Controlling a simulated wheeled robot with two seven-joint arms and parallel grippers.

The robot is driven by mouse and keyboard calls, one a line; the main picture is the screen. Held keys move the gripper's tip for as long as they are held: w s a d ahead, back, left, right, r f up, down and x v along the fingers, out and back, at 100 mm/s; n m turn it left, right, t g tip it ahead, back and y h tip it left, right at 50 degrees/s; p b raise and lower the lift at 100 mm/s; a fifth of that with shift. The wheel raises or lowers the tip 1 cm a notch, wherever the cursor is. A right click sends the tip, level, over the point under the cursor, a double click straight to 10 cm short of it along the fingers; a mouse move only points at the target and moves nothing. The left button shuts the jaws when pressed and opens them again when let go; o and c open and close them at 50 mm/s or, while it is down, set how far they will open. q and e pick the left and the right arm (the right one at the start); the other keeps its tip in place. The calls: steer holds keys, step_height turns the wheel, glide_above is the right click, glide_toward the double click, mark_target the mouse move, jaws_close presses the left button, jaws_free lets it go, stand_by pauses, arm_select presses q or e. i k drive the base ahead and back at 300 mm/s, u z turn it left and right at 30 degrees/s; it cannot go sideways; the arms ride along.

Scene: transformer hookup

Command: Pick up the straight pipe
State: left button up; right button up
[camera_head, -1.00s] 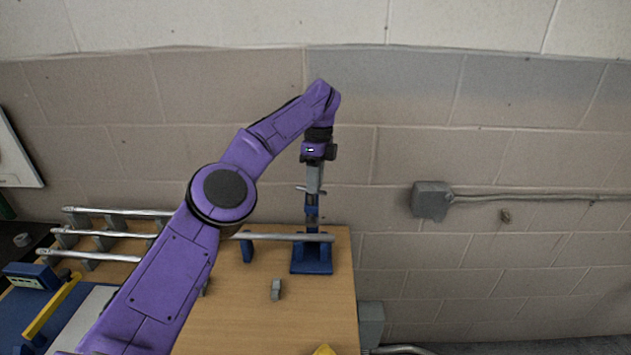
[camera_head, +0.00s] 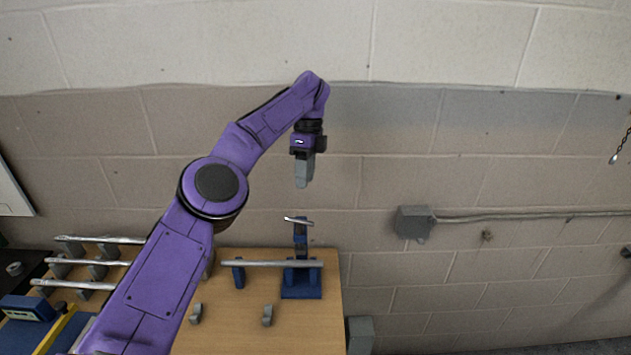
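A straight silver pipe (camera_head: 262,264) lies level across the wooden table, at a blue upright rest on its left and a blue stand (camera_head: 301,285) on its right. Several other silver pipes (camera_head: 98,240) lie on grey rests at the left, partly hidden by my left arm. My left gripper (camera_head: 303,183) points down above the blue stand, clear of it and of the pipe. Its grey fingers are seen nearly edge-on, so I cannot tell whether they are open. Nothing shows hanging from it. My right gripper is out of view.
Small grey blocks (camera_head: 267,315) stand on the front of the wooden table (camera_head: 235,335). A blue device (camera_head: 28,307) and a yellow bar sit at lower left. A grey box with conduit (camera_head: 414,223) is on the wall behind. The table's right edge is clear.

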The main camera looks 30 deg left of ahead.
mark_target(258, 263)
steer(key=k, duration=1.5)
